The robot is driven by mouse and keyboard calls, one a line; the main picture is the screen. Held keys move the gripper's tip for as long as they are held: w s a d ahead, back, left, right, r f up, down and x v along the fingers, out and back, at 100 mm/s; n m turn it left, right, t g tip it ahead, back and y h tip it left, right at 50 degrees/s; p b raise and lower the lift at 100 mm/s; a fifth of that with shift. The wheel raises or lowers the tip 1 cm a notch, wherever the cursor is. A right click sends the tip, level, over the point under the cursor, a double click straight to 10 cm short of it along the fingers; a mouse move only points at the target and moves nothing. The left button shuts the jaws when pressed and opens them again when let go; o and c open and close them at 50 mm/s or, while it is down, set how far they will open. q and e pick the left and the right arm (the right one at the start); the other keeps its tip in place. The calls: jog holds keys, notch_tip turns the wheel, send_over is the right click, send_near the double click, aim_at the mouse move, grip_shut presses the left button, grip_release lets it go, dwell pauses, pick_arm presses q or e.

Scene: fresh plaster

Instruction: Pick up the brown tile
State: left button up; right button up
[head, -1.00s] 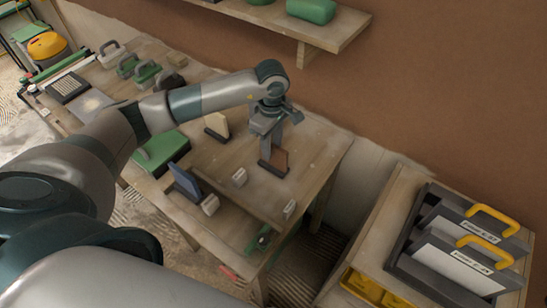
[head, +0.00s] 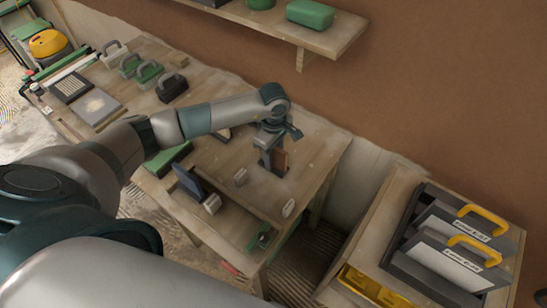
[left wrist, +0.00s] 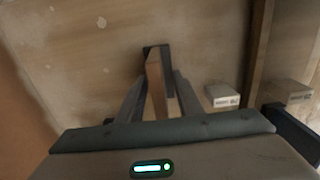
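The brown tile (head: 282,160) stands on edge near the right end of the wooden workbench (head: 312,160). In the left wrist view the brown tile (left wrist: 155,75) rises between the two fingers, with a dark holder or base (left wrist: 151,49) at its far end. My left gripper (head: 270,160) is lowered over it, pointing down. In the left wrist view the left gripper (left wrist: 160,92) looks open, with fingers on both sides of the tile and a narrow gap at the right. The near finger hides part of the tile in the head view. My right gripper is not in view.
A shelf (head: 320,38) juts from the wall above. A side table at right holds yellow-handled trowels or cases (head: 470,237).

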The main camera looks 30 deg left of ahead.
pick_arm(q)
jog(key=shift+c, duration=0.6)
grip_shut()
jog(key=shift+w+r, duration=0.1)
jog(key=shift+r, duration=0.1)
jog(key=shift+r+b, duration=0.6)
jog(key=shift+b, duration=0.05)
notch_tip(320, 180, up, 2)
jog(key=shift+d+r+b, duration=0.1)
jog(key=shift+r+b, duration=0.1)
jog(key=shift+b, duration=0.65)
jog(key=d+r+b, duration=0.4)
jog(key=d+r, duration=0.3)
jog(key=d, duration=0.4)
jog(key=shift+s+d, duration=0.25)
jog(key=shift+s, duration=0.05)
